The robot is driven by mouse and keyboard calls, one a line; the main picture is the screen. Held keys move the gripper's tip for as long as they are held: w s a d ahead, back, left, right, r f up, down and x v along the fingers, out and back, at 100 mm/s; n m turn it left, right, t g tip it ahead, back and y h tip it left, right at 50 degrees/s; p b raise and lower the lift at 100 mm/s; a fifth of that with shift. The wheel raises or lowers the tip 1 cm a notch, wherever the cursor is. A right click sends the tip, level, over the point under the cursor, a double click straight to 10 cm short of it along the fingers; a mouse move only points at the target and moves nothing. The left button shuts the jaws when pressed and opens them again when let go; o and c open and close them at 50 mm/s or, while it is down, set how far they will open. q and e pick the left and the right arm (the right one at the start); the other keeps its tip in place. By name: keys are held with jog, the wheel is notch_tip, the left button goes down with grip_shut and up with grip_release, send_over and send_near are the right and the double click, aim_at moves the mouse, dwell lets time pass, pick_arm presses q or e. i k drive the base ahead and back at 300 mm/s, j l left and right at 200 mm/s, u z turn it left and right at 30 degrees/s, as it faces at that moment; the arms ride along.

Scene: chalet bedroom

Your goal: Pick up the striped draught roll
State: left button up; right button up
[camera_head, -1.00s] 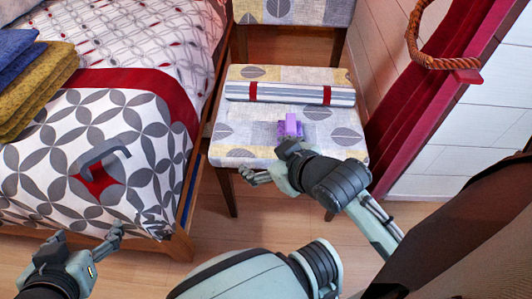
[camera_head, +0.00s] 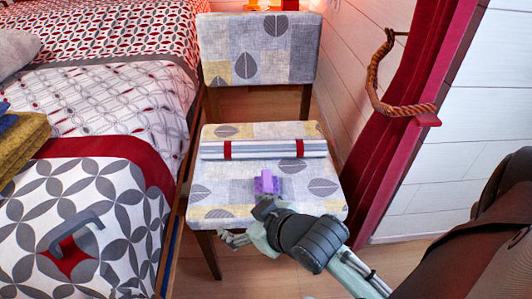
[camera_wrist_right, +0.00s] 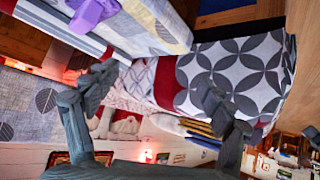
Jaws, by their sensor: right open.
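The striped draught roll (camera_head: 262,149) is a long grey and white striped roll with two red bands. It lies across the patterned seat of the chair (camera_head: 215,205). In the right wrist view the roll (camera_wrist_right: 62,30) shows at the upper left, outside the fingers. My right gripper (camera_head: 232,238) is open at the front edge of the seat, on the near side of the roll and apart from it. Its spread fingers (camera_wrist_right: 155,82) also show in the wrist view with nothing between them. My left gripper is out of view.
A purple object (camera_head: 267,184) stands on the seat between the roll and my right gripper. A bed with a grey hook-shaped object (camera_head: 76,228) is at the left. A red curtain (camera_head: 402,150) and white wall stand close on the right. The chair back rises behind the roll.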

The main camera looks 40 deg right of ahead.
aim_at(264, 149)
jog(key=j+z, duration=0.1)
jog(key=z, duration=0.3)
jog(key=j+z, duration=0.15)
jog(key=z, duration=0.3)
jog(key=i+l+z, duration=0.1)
jog(key=i+z, duration=0.4)
jog(key=z, duration=0.25)
